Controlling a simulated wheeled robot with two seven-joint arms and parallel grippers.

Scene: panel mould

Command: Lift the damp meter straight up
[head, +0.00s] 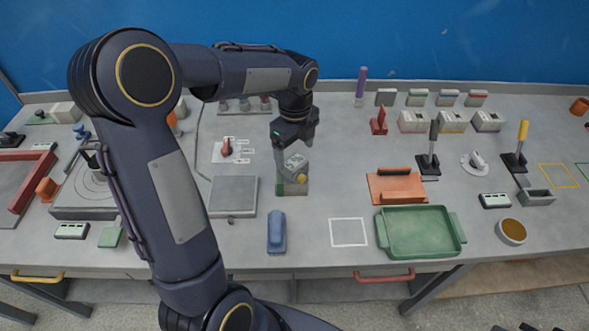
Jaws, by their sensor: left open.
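The thing that looks like the damp meter (296,163) is a small grey-green device with a pale face. It sits upright in or on a grey-green block (292,187) with a yellow knob, near the middle of the table. My left gripper (297,148) is directly above it, pointing down. Its jaws are open, with the fingertips close to the device's top. I cannot tell whether they touch it. The device's lower part merges with the block. My right gripper is not in view.
A grey square plate (233,196) lies left of the block, and a blue handled tool (276,231) lies in front. A white square outline (348,232) marks clear table. A green tray (420,232) and an orange-brown block (396,187) stand to the right.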

